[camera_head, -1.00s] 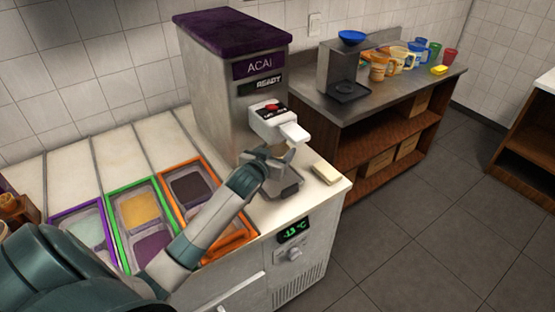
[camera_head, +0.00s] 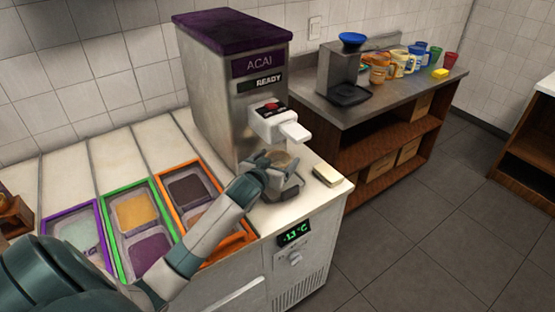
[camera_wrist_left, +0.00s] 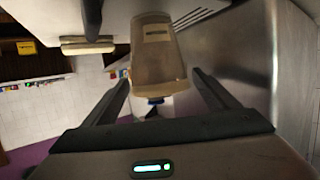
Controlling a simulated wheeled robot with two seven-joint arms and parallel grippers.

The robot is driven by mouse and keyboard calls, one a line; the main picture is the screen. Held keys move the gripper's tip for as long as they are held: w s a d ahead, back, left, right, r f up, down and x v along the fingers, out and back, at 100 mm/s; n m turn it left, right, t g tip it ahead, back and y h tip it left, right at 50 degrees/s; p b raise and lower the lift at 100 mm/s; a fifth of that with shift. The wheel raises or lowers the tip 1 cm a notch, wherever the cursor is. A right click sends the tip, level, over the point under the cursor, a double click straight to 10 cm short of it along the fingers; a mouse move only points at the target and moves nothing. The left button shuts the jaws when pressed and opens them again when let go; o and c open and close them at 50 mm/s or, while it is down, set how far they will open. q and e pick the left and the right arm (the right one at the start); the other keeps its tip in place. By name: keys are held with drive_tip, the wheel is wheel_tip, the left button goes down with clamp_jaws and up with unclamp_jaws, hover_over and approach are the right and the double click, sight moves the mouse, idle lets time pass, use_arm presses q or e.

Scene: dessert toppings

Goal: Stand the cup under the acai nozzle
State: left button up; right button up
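The acai machine (camera_head: 225,90) stands on the counter, with its white nozzle block (camera_head: 275,125) on the front. A translucent tan cup (camera_head: 283,158) is below the nozzle, over the drip tray (camera_head: 283,190). It also shows in the wrist view (camera_wrist_left: 158,60), upside down in that picture. My left gripper (camera_head: 268,168) reaches the cup from the left. In the wrist view its fingers (camera_wrist_left: 162,85) are spread on both sides of the cup, with a visible gap on each side. The gripper hides part of the cup's lower side in the head view. My right gripper is not in view.
Topping bins with purple (camera_head: 75,215), green (camera_head: 112,240) and orange (camera_head: 195,168) frames lie left of the machine. A pale sponge-like block (camera_head: 326,175) lies near the counter's right edge. Mugs (camera_head: 400,62) stand on the back table.

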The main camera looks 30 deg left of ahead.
use_arm(q)
drive_tip(key=shift+r, duration=0.15)
drive_tip(key=shift+s, duration=0.1)
drive_tip(key=b+v, duration=0.2)
drive_tip(key=v, duration=1)
drive_tip(key=shift+r, duration=0.1)
idle(0.4)
